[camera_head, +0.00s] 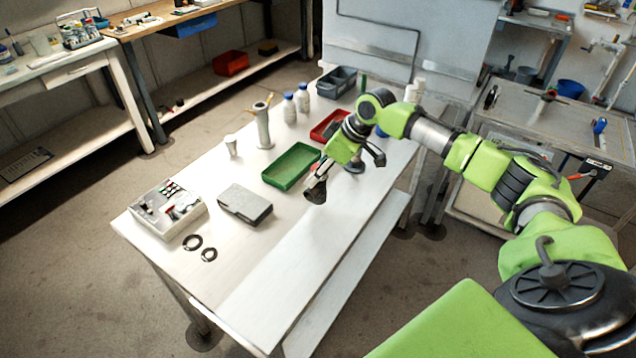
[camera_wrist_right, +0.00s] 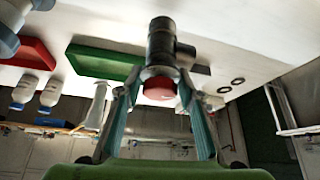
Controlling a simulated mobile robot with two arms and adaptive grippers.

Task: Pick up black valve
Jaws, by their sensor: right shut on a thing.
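The black valve (camera_wrist_right: 162,45) is a dark, T-shaped pipe piece with a red part (camera_wrist_right: 160,90) on the side facing the wrist camera. My right gripper (camera_wrist_right: 160,80) is shut on it, with one finger on each side. In the head view, my right gripper (camera_head: 321,180) is above the white table, just right of the green tray, with the dark valve (camera_head: 315,194) at its fingertips. The valve appears to be held above the tabletop. My left gripper is not in view.
The white table (camera_head: 285,240) holds a green tray (camera_head: 291,168), a grey case (camera_head: 245,204), a parts box (camera_head: 168,208), two black rings (camera_head: 192,242), white bottles (camera_head: 289,108) and a red tray (camera_head: 328,126). The table's near right part is clear.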

